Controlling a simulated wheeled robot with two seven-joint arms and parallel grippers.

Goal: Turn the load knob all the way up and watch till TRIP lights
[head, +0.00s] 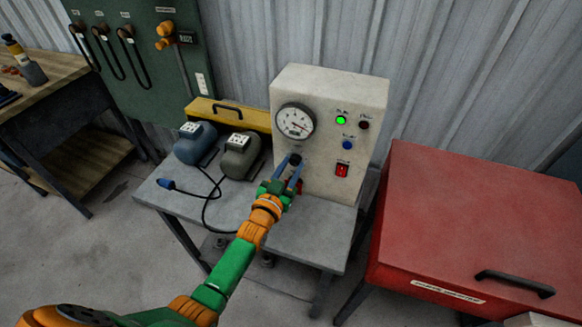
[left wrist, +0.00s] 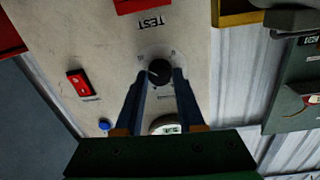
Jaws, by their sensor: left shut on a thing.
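The load knob (head: 295,158) is a small black knob on the front of a cream test cabinet (head: 335,100), below a round dial gauge (head: 295,121). My left gripper (head: 292,168) is shut on this knob, with a blue finger on each side. The left wrist view shows the knob (left wrist: 159,72) between the fingertips (left wrist: 158,76), with a pale mark on its face. A green lamp (head: 341,120) is lit. A dark red lamp (head: 364,125) to its right looks unlit; its label is too small to read. The gauge needle points to the lower right. My right gripper is not in view.
A blue button (head: 347,145) and a red rocker switch (head: 342,170) sit right of the knob. Two motor-like units (head: 240,155) and a cable with a blue plug (head: 167,184) lie on the grey bench (head: 310,235). A red chest (head: 480,210) stands close at the right.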

